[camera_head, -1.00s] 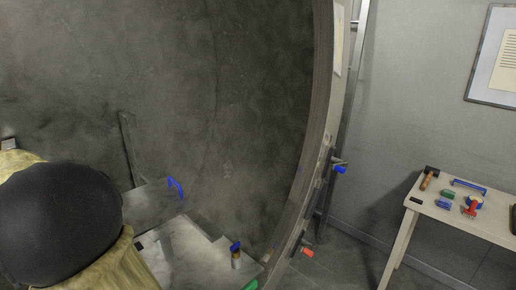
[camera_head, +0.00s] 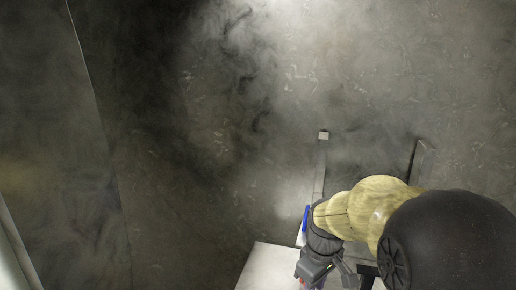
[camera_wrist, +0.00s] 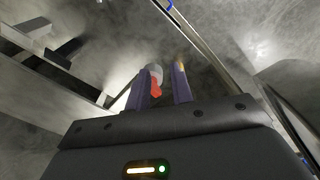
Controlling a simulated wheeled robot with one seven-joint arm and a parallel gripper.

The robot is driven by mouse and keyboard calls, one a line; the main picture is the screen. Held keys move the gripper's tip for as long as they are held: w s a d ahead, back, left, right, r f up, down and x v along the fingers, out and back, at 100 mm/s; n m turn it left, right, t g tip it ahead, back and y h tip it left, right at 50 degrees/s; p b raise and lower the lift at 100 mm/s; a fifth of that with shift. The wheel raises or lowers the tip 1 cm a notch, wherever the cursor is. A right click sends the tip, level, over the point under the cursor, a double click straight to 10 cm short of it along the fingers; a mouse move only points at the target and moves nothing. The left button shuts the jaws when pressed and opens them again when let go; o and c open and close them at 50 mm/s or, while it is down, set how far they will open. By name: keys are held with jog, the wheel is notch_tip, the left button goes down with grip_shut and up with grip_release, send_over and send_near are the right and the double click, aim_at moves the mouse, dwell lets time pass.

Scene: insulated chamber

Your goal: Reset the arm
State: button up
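In the head view my gripper (camera_head: 322,275) is at the bottom, low in the chamber beside a pale flat surface (camera_head: 262,262). My arm reaches to it from the right. In the wrist view the two dark fingers (camera_wrist: 162,88) stand apart. A small thing with a grey top and red lower part (camera_wrist: 156,82) shows between them, close to the left finger. A gap shows between it and the right finger. A bit of red also shows at the gripper in the head view. I cannot tell whether the fingers touch it.
A blue handle (camera_head: 305,222) is just left of my arm, by an upright grey bar (camera_head: 321,165). Another dark upright (camera_head: 416,160) stands behind my arm. The curved grey chamber wall (camera_head: 230,130) surrounds this. The upper middle is free apart from haze.

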jog(key=s+f+m+t, duration=0.1)
jog(key=s+f+m, duration=0.5)
jog(key=s, duration=0.3)
jog(key=shift+s+a+m+t, duration=0.2)
jog(key=shift+s+m+t, duration=0.1)
jog(key=shift+m, duration=0.4)
dwell(0.6)
